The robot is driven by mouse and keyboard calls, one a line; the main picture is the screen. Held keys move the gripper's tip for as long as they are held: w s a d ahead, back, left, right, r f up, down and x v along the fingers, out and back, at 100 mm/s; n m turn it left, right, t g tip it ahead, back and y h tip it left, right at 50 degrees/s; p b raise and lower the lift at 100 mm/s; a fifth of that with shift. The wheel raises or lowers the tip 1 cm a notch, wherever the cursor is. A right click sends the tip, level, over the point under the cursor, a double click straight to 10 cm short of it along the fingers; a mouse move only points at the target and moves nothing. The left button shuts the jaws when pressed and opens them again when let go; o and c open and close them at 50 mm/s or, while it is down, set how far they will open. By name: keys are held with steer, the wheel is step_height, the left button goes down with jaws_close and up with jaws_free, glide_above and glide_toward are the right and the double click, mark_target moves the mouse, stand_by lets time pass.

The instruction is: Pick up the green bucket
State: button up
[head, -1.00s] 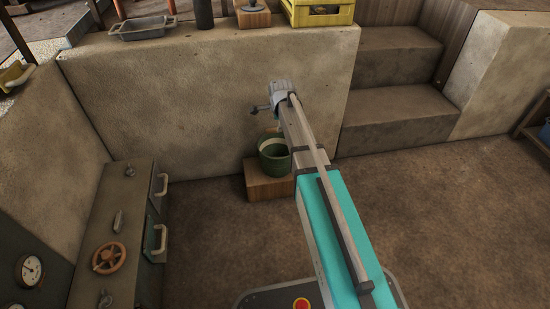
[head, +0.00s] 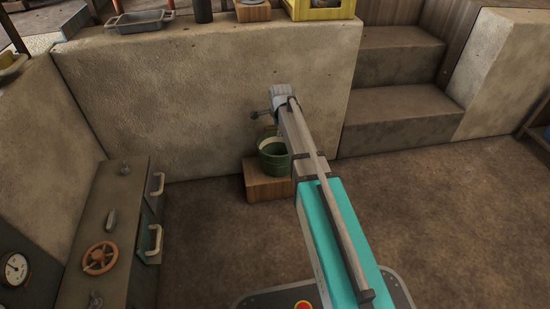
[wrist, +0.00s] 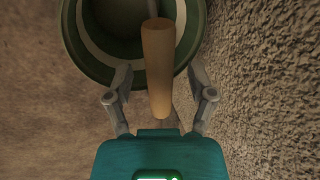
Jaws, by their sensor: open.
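The green bucket (head: 273,158) stands upright on a wooden block by the low wall in the head view. In the wrist view its rim and pale-banded inside (wrist: 92,45) fill the top middle. Its wooden handle grip (wrist: 158,70) is a light brown bar between my fingers. My gripper (wrist: 160,88) is open, with one finger on each side of the grip and gaps to both. Whether the grip is level with the fingertips I cannot tell. In the head view my arm hides part of the gripper and passes by the bucket's right side.
The wooden block (head: 264,187) sits against the concrete wall (head: 190,100). A grey cabinet (head: 118,220) with handles and an orange wheel stands at the left. Steps (head: 398,115) rise at the right. The brown floor (head: 450,220) is clear at the right.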

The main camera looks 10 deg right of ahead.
stand_by(0.4)
jaws_close()
